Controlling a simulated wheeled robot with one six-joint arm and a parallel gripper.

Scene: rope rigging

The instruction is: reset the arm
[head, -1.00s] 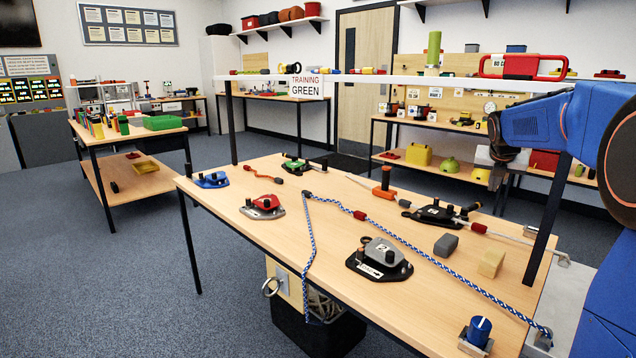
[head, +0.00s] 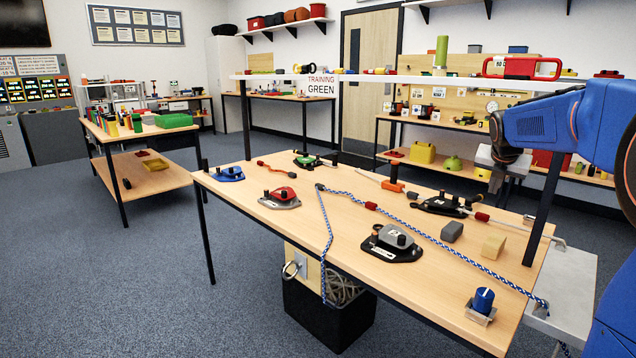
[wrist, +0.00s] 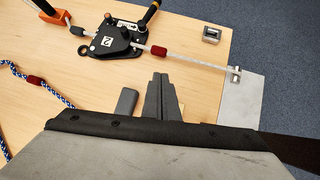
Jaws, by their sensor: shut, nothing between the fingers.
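My gripper (wrist: 161,78) is shut and empty in the wrist view, its two fingers together above the right part of the wooden table (head: 300,240). A dark grey block (wrist: 126,102) lies just left of the fingers, and a wooden block (head: 493,246) is partly hidden behind them in the wrist view. A black rope device marked 2 (wrist: 112,40) lies beyond the fingertips, with a white rope (wrist: 195,60) running from it. My blue arm (head: 535,122) reaches in from the right of the head view, bent.
A blue-white rope (head: 455,240) crosses the table to its right corner. A grey-and-black device (head: 392,240), a red one (head: 281,197) and a blue knob (head: 483,300) also sit there. A white overhead rail (head: 400,78) spans the back.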

